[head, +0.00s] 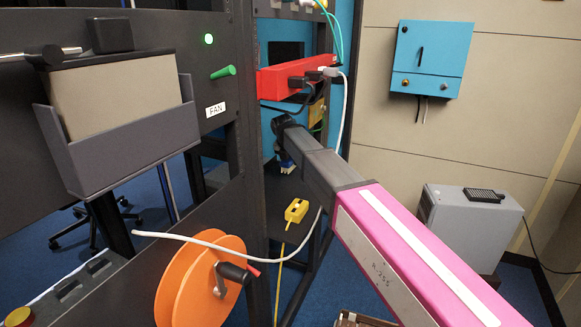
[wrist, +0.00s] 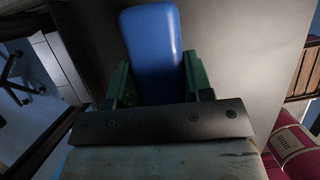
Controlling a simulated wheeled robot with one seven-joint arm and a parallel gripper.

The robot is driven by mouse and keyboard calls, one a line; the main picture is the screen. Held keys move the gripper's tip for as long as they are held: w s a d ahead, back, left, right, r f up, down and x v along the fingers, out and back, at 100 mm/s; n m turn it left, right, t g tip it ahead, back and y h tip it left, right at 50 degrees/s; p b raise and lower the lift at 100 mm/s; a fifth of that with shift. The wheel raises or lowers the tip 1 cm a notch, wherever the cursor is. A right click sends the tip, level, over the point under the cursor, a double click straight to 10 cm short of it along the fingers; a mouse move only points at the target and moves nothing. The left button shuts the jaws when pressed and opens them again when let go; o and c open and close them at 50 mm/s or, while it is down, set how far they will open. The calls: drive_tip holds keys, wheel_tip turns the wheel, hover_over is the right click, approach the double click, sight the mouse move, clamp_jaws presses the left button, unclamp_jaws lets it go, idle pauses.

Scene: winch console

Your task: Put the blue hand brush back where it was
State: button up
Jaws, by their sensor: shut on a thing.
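The blue hand brush (wrist: 153,50) fills the upper middle of the wrist view. Its rounded blue body stands between the two green fingers of my gripper (wrist: 156,82), which is shut on it. In the head view my gripper (head: 282,150) is small and partly hidden at the far end of my arm, inside the dark frame. A bit of blue and pale bristles of the brush (head: 287,164) show just below it, seemingly above a dark shelf (head: 285,190). I cannot tell whether the bristles touch anything. No marked place for the brush is clear.
A yellow box (head: 297,210) with a cable sits on the dark shelf. A red power strip (head: 290,75) with plugs and a white cable is above my gripper. Dark rack posts and an orange reel (head: 197,285) with a crank stand to the left.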

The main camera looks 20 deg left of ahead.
drive_tip(key=shift+f, duration=1.5)
drive_tip(key=o, duration=0.9)
drive_tip(key=shift+f, duration=0.1)
drive_tip(key=v, duration=1.2)
